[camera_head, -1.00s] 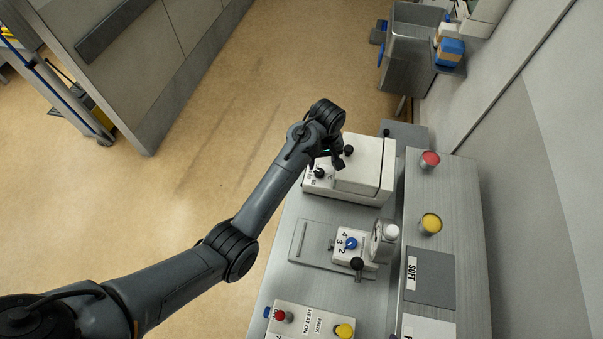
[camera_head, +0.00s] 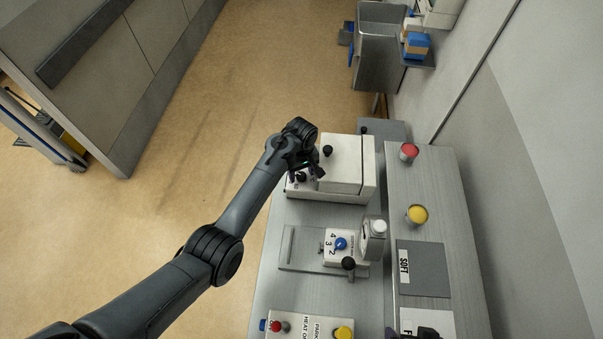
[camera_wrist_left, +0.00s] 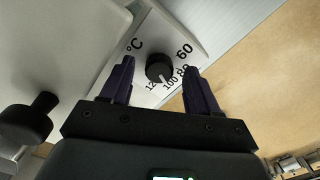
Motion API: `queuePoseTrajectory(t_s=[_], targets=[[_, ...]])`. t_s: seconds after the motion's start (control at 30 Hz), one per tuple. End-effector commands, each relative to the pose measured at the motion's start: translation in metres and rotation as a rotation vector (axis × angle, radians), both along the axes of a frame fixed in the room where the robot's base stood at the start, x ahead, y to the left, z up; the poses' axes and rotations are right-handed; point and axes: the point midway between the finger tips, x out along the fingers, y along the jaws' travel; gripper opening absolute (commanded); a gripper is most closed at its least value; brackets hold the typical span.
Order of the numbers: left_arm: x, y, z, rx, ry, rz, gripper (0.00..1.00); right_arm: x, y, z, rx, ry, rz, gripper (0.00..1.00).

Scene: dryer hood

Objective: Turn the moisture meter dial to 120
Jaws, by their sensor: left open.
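A black round dial (camera_wrist_left: 160,68) with a white pointer mark sits on a white panel printed °C, 60, 80, 100 and a partly hidden 12. The mark appears to face the 100 side. The dial is on the white box (camera_head: 340,160) in the head view, at its front left corner. My left gripper (camera_head: 306,174) is over this corner. In the left wrist view its two purple fingers (camera_wrist_left: 160,82) are spread, one on each side of the dial, apparently not touching it. A dark part of what looks like my right gripper (camera_head: 425,333) shows at the bottom edge, mostly cut off.
A black knob (camera_head: 327,150) stands on the white box near my left wrist. Nearer is a unit with a blue knob (camera_head: 341,243) and a black-ball lever (camera_head: 348,263). Open floor lies left of the bench.

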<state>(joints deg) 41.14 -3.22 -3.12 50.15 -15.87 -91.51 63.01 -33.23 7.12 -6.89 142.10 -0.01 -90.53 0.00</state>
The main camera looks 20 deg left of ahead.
Motion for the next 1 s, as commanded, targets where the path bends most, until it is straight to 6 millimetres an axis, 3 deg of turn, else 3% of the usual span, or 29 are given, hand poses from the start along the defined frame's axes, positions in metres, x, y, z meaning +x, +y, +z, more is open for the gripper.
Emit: queuePoseTrajectory(t_s=[0.47,0.83,1.0], targets=[[0.0003,0.0001,-0.0109,0.0,-0.001,0.001,0.61,-0.0001,0.0001,-0.0012,0.0,0.0,-0.001,1.0],[0.0001,0.0002,-0.0109,-0.001,-0.001,0.001,0.06,0.0,0.0016,-0.001,0.007,0.0,-0.005,1.0],[0.0,0.0003,-0.0104,-0.001,-0.001,-0.007,0.05,0.0001,0.0017,0.0002,0.008,0.0,-0.006,1.0]])
